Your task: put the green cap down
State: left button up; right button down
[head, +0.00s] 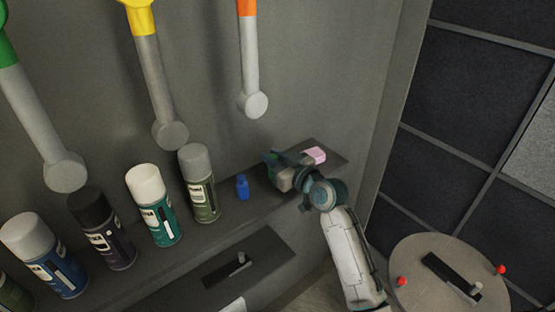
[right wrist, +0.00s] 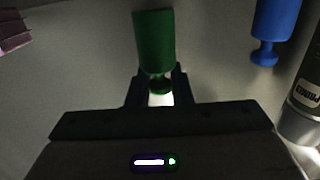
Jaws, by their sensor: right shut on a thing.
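The green cap (right wrist: 154,42) is a dark green cylinder with a narrow stem and small knob, seen in the right wrist view. My right gripper (right wrist: 157,88) is shut on its stem end. In the head view my right gripper (head: 280,173) is over the right part of the grey shelf (head: 222,224). Only a sliver of the green cap (head: 270,158) shows there, the rest being hidden by the gripper. I cannot tell whether the cap touches the shelf. My left gripper is not in view.
A similar blue piece (head: 242,187) stands left of the gripper, beside an olive spray can (head: 200,190). More spray cans line the shelf leftward. A pink block (head: 315,154) lies just right of the gripper. Grey-headed tools hang above. A round table (head: 420,290) is at lower right.

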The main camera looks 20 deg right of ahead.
jog(key=shift+s+a+f, duration=0.25)
jog(key=shift+s+f, duration=0.15)
jog(key=shift+f, duration=0.3)
jog(key=shift+w+f, duration=0.25)
jog(key=shift+w, duration=0.3)
jog(key=c, duration=1.6)
grip_release()
jog(key=shift+w+f, duration=0.1)
jog(key=shift+c, duration=0.2)
jog(key=o, duration=0.3)
jog(key=shift+d, duration=0.15)
jog(key=shift+o, duration=0.2)
jog(key=shift+s+r, duration=0.2)
jog(key=shift+s, duration=0.1)
jog(key=shift+s+d+f+b, duration=0.1)
jog(key=shift+s+d+b, duration=0.05)
jog(key=shift+s+b, duration=0.2)
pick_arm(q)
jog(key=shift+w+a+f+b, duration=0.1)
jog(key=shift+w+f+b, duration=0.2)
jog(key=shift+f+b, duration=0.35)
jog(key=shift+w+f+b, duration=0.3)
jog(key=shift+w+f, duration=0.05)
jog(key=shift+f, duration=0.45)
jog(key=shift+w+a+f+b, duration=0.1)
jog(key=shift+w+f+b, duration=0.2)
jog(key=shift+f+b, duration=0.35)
pick_arm(e)
jog(key=v, duration=1.1)
